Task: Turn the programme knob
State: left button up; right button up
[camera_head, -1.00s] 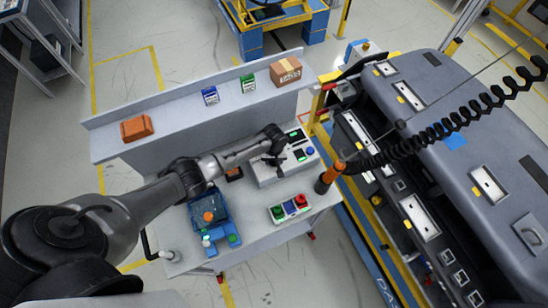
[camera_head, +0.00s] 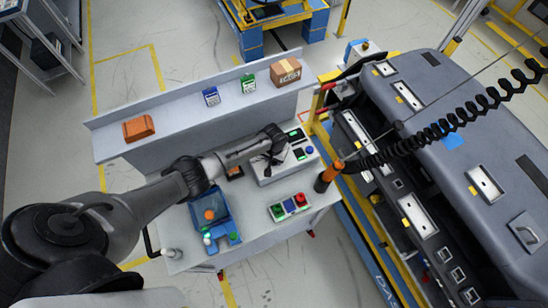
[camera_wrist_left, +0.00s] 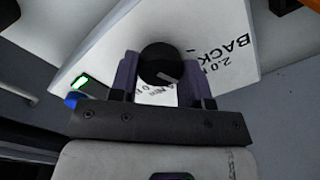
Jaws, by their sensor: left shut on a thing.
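The programme knob (camera_wrist_left: 158,62) is black and round with a pale pointer mark, seen in the left wrist view. It stands on the white face of a control box (camera_wrist_left: 222,45) with black print. My left gripper (camera_wrist_left: 161,82) has one finger on each side of the knob and is shut on it. In the head view, my left gripper (camera_head: 263,161) is at the control box (camera_head: 278,172) on the bench, and hides the knob there. My right gripper is not in view.
The box has a lit green display (camera_head: 299,153) and a blue button (camera_head: 309,150). A small button box (camera_head: 289,207), a blue tray (camera_head: 209,217) and an orange-handled tool (camera_head: 327,176) are nearby. A dashboard module (camera_head: 450,150) stands to the right.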

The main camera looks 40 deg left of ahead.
pick_arm(q)
jog(key=o, duration=0.9)
jog(key=shift+r, duration=0.45)
notch_tip(320, 180, up, 13)
jog(key=shift+f, duration=0.1)
dwell(0.5)
